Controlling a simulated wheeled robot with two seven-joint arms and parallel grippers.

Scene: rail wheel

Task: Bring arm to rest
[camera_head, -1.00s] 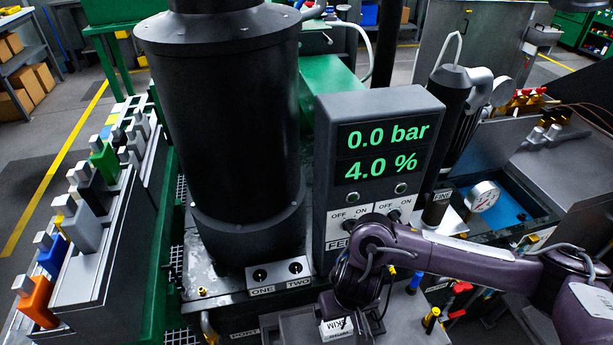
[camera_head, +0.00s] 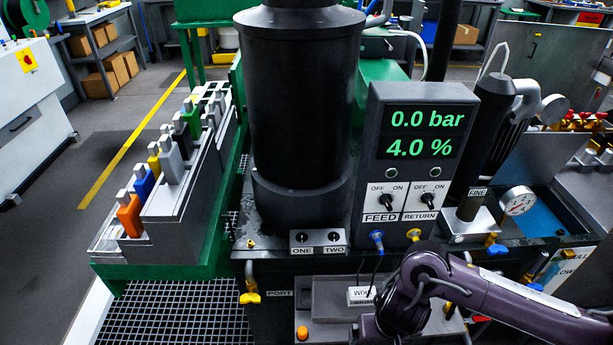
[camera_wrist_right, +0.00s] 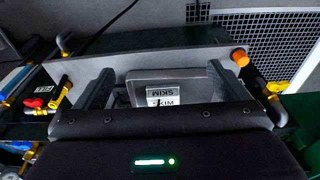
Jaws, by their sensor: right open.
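My right arm (camera_head: 520,305) comes in from the lower right in the head view, its dark purple wrist (camera_head: 410,290) low in front of the control panel (camera_head: 418,150). Its fingers are hard to make out there. In the right wrist view the right gripper (camera_wrist_right: 160,72) is open, its two dark fingers apart. A grey box with SKIM labels (camera_wrist_right: 163,94) shows between and beyond the fingers; nothing is clearly gripped. I cannot tell whether the fingers touch the box. The SKIM label also shows in the head view (camera_head: 361,296). My left gripper is not in view.
The panel reads 0.0 bar and 4.0 %, above FEED (camera_head: 386,201) and RETURN (camera_head: 429,199) switches. A black cylinder (camera_head: 303,110) stands left of it. A gauge (camera_head: 517,201) is at right. An orange knob (camera_head: 302,332) and yellow valve (camera_head: 250,297) sit low in front. A rack (camera_head: 165,200) stands left.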

